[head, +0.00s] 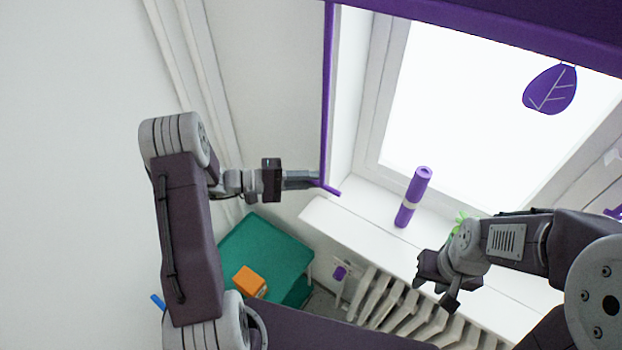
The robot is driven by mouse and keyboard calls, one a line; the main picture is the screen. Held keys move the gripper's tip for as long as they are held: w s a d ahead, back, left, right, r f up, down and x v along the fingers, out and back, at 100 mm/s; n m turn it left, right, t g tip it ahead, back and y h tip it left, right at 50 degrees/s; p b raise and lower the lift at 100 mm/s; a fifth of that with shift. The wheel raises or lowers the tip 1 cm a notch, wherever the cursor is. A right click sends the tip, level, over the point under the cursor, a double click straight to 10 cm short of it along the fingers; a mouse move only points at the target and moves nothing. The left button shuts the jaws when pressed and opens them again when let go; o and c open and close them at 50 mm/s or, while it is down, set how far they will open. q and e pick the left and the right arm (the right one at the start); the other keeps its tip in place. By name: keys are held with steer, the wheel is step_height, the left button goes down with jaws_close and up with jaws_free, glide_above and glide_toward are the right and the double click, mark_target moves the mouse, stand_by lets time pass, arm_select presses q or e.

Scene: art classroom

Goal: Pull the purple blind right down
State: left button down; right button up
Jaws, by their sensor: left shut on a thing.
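The purple blind (520,22) runs across the top of the window, with its lower edge near the top of the head view and the glass below uncovered. A long purple pull rod (327,90) hangs down at the blind's left side and ends in a short slanted foot. My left gripper (316,182) is shut on the rod's lower end, just above that foot. My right gripper (440,290) is over the radiator, below the sill and apart from the blind; its fingertips are hard to make out.
A green thing is partly hidden behind my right arm. A purple leaf shape (550,89) is on the glass. Below are a radiator (400,310) and a green cabinet (262,247) with an orange block (249,281).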

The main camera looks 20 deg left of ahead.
arm_select(q)
step_height(320, 180, down, 49)
steer(key=b, duration=4.5)
steer(key=c, duration=1.4)
jaws_free()
steer(key=shift+r, duration=0.1)
steer(key=p+v, duration=0.1)
steer(key=v, duration=0.8)
